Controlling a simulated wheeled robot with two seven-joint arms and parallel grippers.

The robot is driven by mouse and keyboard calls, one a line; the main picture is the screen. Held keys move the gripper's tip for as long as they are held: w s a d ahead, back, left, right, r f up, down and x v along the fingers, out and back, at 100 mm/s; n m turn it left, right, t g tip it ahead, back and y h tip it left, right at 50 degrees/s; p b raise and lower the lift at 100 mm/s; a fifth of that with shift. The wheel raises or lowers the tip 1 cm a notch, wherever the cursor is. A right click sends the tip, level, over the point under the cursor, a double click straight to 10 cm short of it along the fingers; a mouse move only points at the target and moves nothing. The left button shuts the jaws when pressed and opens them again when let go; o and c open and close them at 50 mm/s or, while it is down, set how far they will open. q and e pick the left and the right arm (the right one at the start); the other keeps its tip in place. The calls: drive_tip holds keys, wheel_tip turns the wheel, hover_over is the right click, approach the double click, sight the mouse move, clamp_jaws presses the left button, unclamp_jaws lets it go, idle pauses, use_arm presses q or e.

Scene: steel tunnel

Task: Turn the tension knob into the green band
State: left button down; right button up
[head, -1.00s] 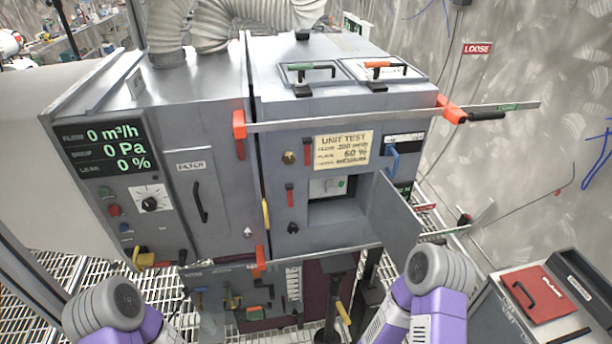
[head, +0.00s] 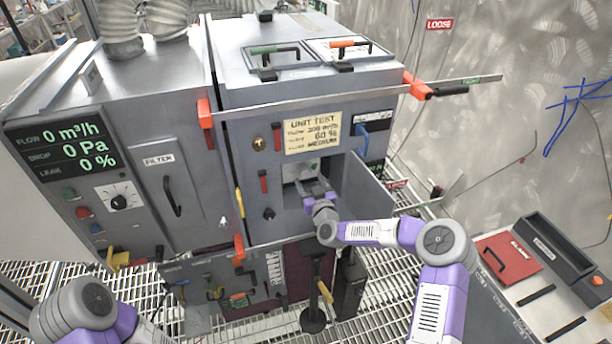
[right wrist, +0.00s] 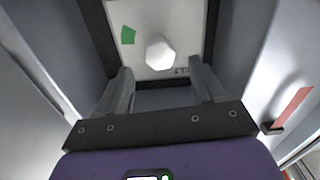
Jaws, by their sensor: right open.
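The tension knob is a white, faceted knob (right wrist: 160,54) on a light plate (right wrist: 185,22) at the back of a recess. The green band (right wrist: 128,35) is a short patch on that plate, to the upper left of the knob in the right wrist view. My right gripper (right wrist: 160,82) is open inside the recess, its fingers to either side below the knob and apart from it. In the head view the right gripper (head: 316,192) reaches into the recess and partly hides the plate. My left gripper is out of view; only that arm shows at the lower left.
The open door (head: 368,192) stands to the right of the recess. A bar (head: 310,103) with red-orange end brackets crosses the cabinet above it. A black knob (head: 268,213) and a red lever (head: 263,182) sit left of the recess. The display (head: 62,145) reads zeros.

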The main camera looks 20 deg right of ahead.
sight(305, 174)
drive_tip(key=shift+w+a, duration=0.1)
drive_tip(key=shift+w, duration=2)
drive_tip(key=shift+c, duration=0.5)
drive_tip(key=shift+f, duration=0.1)
drive_tip(key=c, duration=1)
